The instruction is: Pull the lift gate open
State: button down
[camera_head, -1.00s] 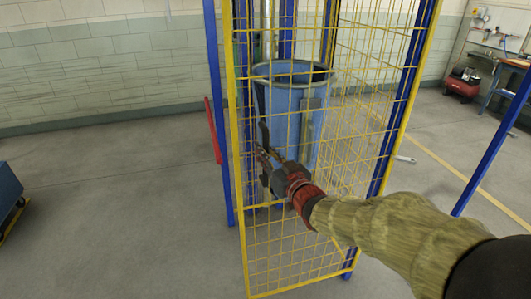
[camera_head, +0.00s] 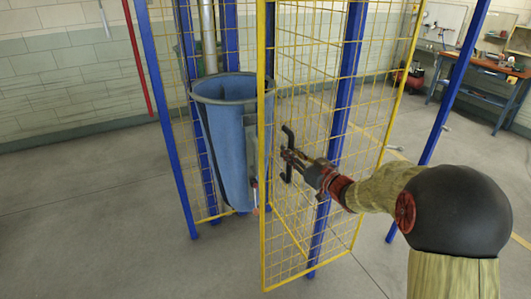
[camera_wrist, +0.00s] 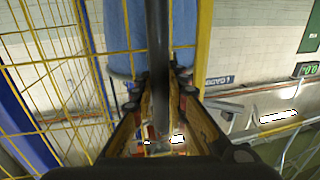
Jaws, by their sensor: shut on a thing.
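The lift gate (camera_head: 300,215) is a yellow wire-mesh panel that stands swung partly open, its free edge toward me. A gap lies between that edge and the blue post (camera_head: 168,120) on the left. My gripper (camera_head: 289,156) is shut on the gate's black upright handle (camera_head: 289,135). In the wrist view the handle (camera_wrist: 157,40) runs down between the two fingers. The fingers hide the middle of the handle.
A blue bin (camera_head: 225,120) stands inside the mesh enclosure, visible through the gap. A red bar (camera_head: 137,60) is at the upper left. A workbench (camera_head: 485,70) stands at the far right. The floor at left is clear.

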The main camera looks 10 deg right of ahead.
jog(key=p, duration=0.8)
send_near(346, 129)
jog(key=x, duration=0.5)
jog(key=c, duration=1.8)
grip_release()
jog(key=shift+o, duration=0.2)
jog(key=shift+s, duration=0.1)
jog(key=v, duration=1.1)
jog(key=shift+s+d, duration=0.25)
jog(key=shift+s, duration=0.1)
